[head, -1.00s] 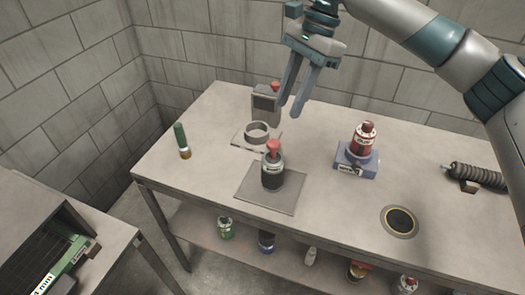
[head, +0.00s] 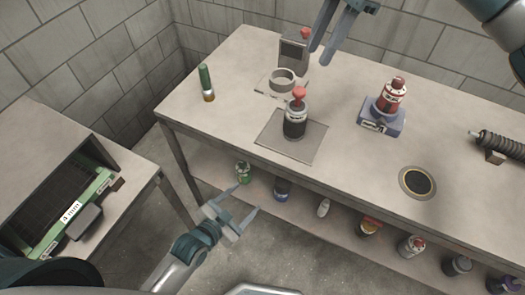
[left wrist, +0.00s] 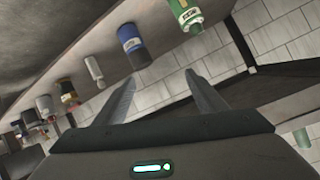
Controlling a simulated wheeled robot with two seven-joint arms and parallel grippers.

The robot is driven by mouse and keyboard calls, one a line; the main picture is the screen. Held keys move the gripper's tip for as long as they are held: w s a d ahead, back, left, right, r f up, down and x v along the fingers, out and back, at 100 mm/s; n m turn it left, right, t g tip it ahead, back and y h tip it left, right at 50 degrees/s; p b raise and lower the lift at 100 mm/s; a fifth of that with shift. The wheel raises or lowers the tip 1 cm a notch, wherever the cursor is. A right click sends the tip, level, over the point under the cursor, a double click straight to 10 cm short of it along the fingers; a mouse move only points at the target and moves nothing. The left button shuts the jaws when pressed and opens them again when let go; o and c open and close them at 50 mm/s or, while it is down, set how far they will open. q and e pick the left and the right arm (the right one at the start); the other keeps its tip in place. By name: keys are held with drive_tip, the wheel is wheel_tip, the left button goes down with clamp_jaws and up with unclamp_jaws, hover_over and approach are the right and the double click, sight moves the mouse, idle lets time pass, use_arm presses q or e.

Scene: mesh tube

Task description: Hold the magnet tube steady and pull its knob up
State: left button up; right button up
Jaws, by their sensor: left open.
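The magnet tube appears to be the dark cylinder (head: 294,124) standing upright on a grey square plate (head: 275,145) on the bench. Its red knob (head: 298,93) sits on top. My left gripper (head: 245,200) is open and empty, in front of the bench and below its top, apart from the tube. Its spread fingers (left wrist: 160,78) also show in the left wrist view, with the underside of the bench beyond. My right gripper (head: 320,56) is above the back of the bench, up and right of the tube. Its fingers look apart, with nothing between them.
A ring stand (head: 282,78) and a grey box with a red knob (head: 293,48) stand behind the tube. A red bottle (head: 390,95) on a blue block is to the right. Several bottles line the lower shelf (head: 340,213).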

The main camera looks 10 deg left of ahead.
sight(303, 111)
use_arm(q)
drive_tip(key=w+d+r+n+t+h, duration=0.1)
drive_tip(key=d+r+t, duration=0.1)
drive_tip(key=r, duration=0.9)
drive_tip(key=w+d+r+n+t+h, duration=0.1)
drive_tip(key=d+r+n+t+h, duration=0.1)
drive_tip(key=r, duration=1)
drive_tip(key=shift+w+d+r+h, duration=0.2)
drive_tip(key=shift+w+d+h, duration=0.1)
drive_tip(key=shift+d, duration=0.55)
drive_tip(key=x, duration=1.7)
drive_tip(key=shift+w+d+f, duration=0.1)
drive_tip(key=shift+w, duration=0.05)
drive_tip(key=shift+c, duration=0.6)
